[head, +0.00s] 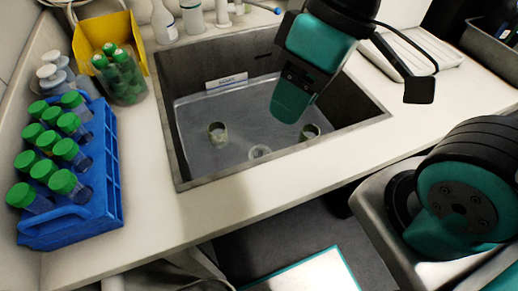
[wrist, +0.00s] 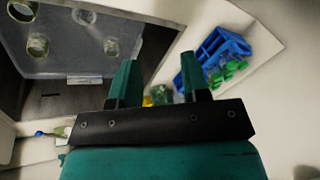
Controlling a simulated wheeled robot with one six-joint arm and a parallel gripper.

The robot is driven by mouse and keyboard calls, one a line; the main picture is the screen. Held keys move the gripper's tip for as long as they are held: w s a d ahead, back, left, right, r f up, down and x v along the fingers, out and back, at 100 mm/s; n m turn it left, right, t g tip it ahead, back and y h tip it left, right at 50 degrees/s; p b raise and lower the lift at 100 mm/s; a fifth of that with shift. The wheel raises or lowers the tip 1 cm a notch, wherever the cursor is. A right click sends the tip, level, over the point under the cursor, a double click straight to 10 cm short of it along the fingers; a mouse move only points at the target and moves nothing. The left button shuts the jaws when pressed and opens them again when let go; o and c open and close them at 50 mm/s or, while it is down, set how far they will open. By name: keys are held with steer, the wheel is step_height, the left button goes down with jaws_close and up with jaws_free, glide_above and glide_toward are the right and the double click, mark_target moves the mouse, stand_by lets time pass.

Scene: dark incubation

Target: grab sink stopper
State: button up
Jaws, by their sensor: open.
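The grey sink (head: 180,165) is set in the white counter. It holds what looks like clear shallow water. A pale round piece (head: 259,152) lies near its front middle; I cannot tell whether it is the sink stopper or the drain. Two small greenish glass-like cups sit in the sink, one left (head: 217,133) and one right (head: 310,132). My gripper (head: 290,106) is over the sink in the head view, above these pieces. In the wrist view my gripper (wrist: 160,60) has its two fingers apart with nothing between them. Several round pieces show at that view's upper left.
A blue rack (head: 112,190) of green-capped tubes stands on the left counter. A yellow holder (head: 130,35) and a beaker of green-capped tubes (head: 122,85) are behind it. Bottles (head: 192,15) stand behind the sink. A white label (head: 226,82) is inside the sink. The front counter strip is clear.

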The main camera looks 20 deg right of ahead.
steer(key=shift+a, duration=0.1)
stand_by(0.3)
steer(key=n+h+b, duration=0.4)
steer(key=n+b, duration=0.3)
steer(key=b, duration=0.7)
glide_above(261, 148)
steer(key=f, duration=3.6)
steer(key=shift+s+d, duration=0.1)
steer(key=shift+d, duration=0.1)
steer(key=f, duration=0.5)
steer(key=shift+a+f, duration=0.25)
steer(key=shift+f, duration=0.15)
jaws_close()
